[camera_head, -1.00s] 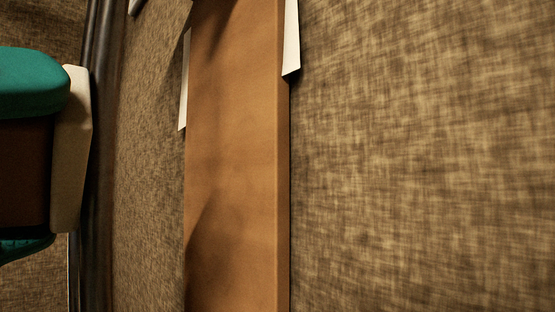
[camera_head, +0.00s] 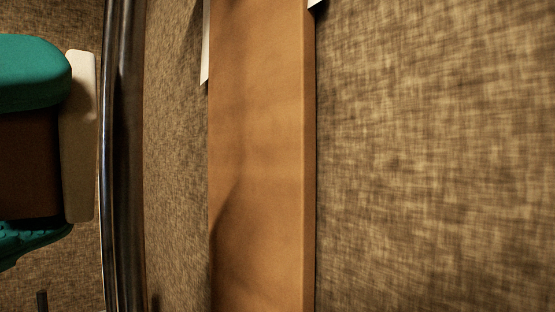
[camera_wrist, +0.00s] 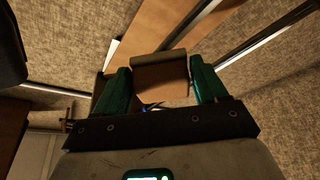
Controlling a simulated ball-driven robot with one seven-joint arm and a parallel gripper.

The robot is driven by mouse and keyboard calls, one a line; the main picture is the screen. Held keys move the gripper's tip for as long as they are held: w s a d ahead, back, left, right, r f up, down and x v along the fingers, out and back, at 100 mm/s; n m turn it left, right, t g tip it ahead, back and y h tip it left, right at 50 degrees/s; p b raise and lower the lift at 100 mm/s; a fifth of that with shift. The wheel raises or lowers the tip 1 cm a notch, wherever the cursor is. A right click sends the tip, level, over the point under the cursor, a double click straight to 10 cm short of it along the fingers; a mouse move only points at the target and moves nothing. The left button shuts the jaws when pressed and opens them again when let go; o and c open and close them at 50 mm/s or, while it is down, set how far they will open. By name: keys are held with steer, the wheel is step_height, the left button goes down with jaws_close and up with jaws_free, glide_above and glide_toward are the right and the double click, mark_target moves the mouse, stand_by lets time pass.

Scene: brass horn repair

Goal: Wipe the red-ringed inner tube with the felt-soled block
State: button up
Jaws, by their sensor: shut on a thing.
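My gripper (camera_head: 35,150) is at the left edge of the head view, its two teal fingers above and below the brown block. In the wrist view the gripper (camera_wrist: 158,84) is shut on the same block. The block (camera_head: 28,195) has a pale beige sole (camera_head: 80,140) that faces right in the head view; the sole (camera_wrist: 160,57) points away from the gripper in the wrist view. A long dark glossy bar (camera_head: 124,160) runs up the picture just right of the sole, seemingly with a narrow gap. I see no red ring, so I cannot tell which tube is the inner tube.
A long orange-brown plank (camera_head: 262,130) runs up the head view over brown woven fabric (camera_head: 430,150). A white piece (camera_head: 205,45) shows at its left edge. In the wrist view, shiny rods (camera_wrist: 265,42) cross beyond the gripper.

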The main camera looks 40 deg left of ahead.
steer(key=shift+s+a+p, duration=0.15)
steer(key=shift+s, duration=1.2)
steer(key=shift+s+a+p, duration=0.1)
steer(key=shift+s+p, duration=0.05)
steer(key=shift+s, duration=1.2)
steer(key=s, duration=0.3)
steer(key=shift+a, duration=0.1)
steer(key=shift+w, duration=0.1)
steer(key=w, duration=0.7)
steer(key=shift+d+f, duration=0.15)
steer(key=shift+d, duration=0.3)
steer(key=shift+w, duration=0.95)
steer(key=shift+d+r+p, duration=0.1)
steer(key=shift+r+p, duration=1.7)
steer(key=shift+r, duration=0.25)
